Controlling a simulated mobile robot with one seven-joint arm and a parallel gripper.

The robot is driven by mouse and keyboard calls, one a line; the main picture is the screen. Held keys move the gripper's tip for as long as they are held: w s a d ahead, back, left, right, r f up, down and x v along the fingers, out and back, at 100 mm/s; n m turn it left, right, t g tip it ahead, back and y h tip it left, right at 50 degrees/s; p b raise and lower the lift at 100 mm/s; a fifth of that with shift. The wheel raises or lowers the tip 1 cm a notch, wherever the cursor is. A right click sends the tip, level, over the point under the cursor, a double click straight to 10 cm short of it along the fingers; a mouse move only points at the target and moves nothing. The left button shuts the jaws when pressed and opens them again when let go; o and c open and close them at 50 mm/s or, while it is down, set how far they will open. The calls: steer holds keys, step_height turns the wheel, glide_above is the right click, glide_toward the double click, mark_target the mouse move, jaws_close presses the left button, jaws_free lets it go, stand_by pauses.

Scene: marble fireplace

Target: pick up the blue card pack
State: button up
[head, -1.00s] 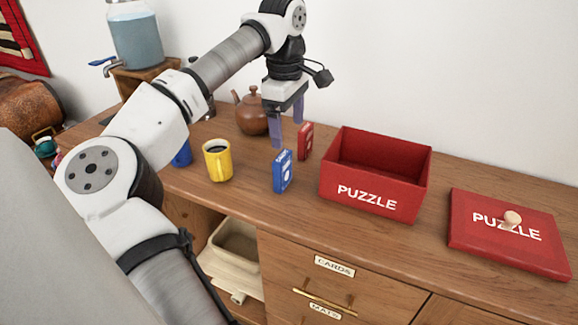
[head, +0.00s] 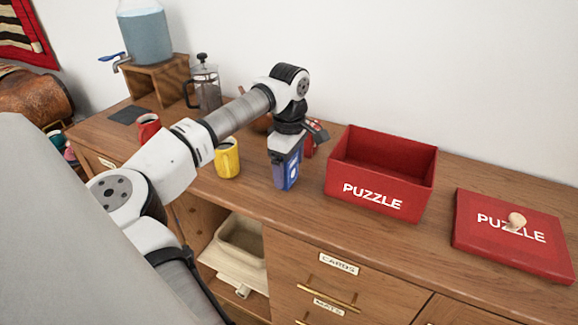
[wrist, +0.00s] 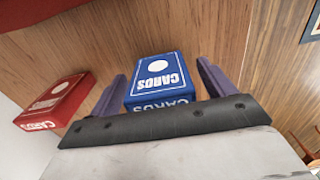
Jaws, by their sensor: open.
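The blue card pack (head: 292,172) stands upright on the wooden sideboard, left of the red puzzle box. In the wrist view the blue pack (wrist: 158,78) lies between my two fingers, with a gap showing beside it. My gripper (head: 287,172) points down over the pack, and its fingers are on either side of it. The gripper is open. It also shows in the wrist view (wrist: 162,85). In the head view the gripper hides part of the pack.
A red card pack (wrist: 55,103) stands close beside the blue one. The open red puzzle box (head: 372,197) is to the right, with its lid (head: 500,245) farther right. A yellow mug (head: 228,160) stands to the left. A French press (head: 206,88) is at the back.

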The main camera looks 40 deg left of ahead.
steer(key=shift+f, duration=0.85)
steer(key=c, duration=1.1)
steer(key=shift+r, duration=0.15)
